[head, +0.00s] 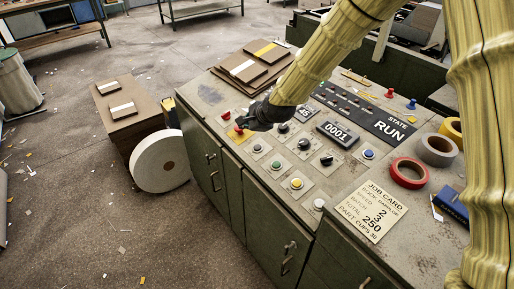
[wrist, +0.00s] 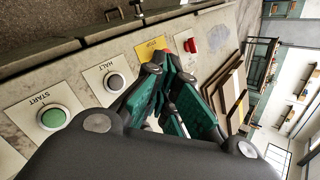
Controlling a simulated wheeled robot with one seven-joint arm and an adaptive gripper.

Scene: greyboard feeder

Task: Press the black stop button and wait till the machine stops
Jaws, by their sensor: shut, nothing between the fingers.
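My gripper (head: 243,128) is shut and empty, with its fingertips low over the yellow plate (head: 236,138) at the left end of the console's button row. In the wrist view the fingers (wrist: 160,72) cover much of this yellow plate (wrist: 150,48), whose lettering is partly visible. No black button shows clearly there; the fingers hide that spot. I cannot tell if the fingertips touch it. The state display (head: 396,130) reads RUN. A pale button (wrist: 114,82) marked HALT and a green button (wrist: 53,117) marked START sit beside the plate.
Black knobs (head: 304,144), a counter (head: 337,133) reading 0001 and a yellow button (head: 296,183) share the panel. Brown boards (head: 258,62) lie behind; tape rolls (head: 409,172) lie at right.

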